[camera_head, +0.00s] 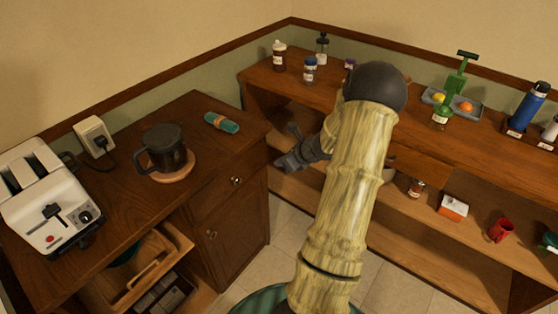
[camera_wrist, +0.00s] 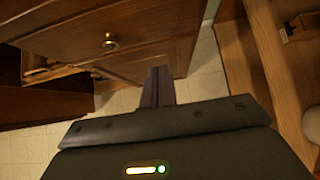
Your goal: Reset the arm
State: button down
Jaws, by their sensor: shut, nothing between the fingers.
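My gripper (camera_head: 282,163) shows in the head view at the end of my bamboo-patterned arm, near the right front edge of the wooden cabinet. In the wrist view its fingers (camera_wrist: 158,88) are together, with nothing between them. It hangs in front of the cabinet, over the gap beside the shelf unit, and appears clear of both. Part of the wrist is hidden behind my arm in the head view.
The cabinet top (camera_head: 115,190) holds a toaster (camera_head: 50,195), a dark mug (camera_head: 165,148) on a round coaster, and a teal item (camera_head: 221,122). A drawer (camera_head: 145,270) stands open. The shelf unit (camera_head: 400,215) holds bottles, a tray (camera_head: 470,112) and a red mug (camera_head: 501,230). Tiled floor (camera_head: 285,235) is between.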

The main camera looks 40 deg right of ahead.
jog(key=shift+w, duration=0.1)
jog(key=s+a+r+n+g+y+p, duration=0.15)
jog(key=a+r+n, duration=0.25)
jog(key=a+n, duration=0.4)
jog(key=s+a+r+n+g+h+p, duration=0.1)
jog(key=a+r+n+g+p, duration=0.2)
jog(key=a+n, duration=0.5)
jog(key=s+a+r+n+g+h+p, duration=0.1)
jog(key=s+a+r+n, duration=0.4)
jog(key=s+a+n, duration=0.1)
jog(key=s+a+r+n+h+p, duration=0.1)
jog(key=s+a+r+n+p, duration=0.1)
jog(key=s+a+r+n, duration=0.4)
jog(key=a+n, duration=0.3)
jog(key=n, duration=0.2)
jog(key=shift+s+a+r+g+h, duration=0.15)
jog(key=shift+a+r+g+h, duration=0.05)
jog(key=shift+g+h, duration=0.15)
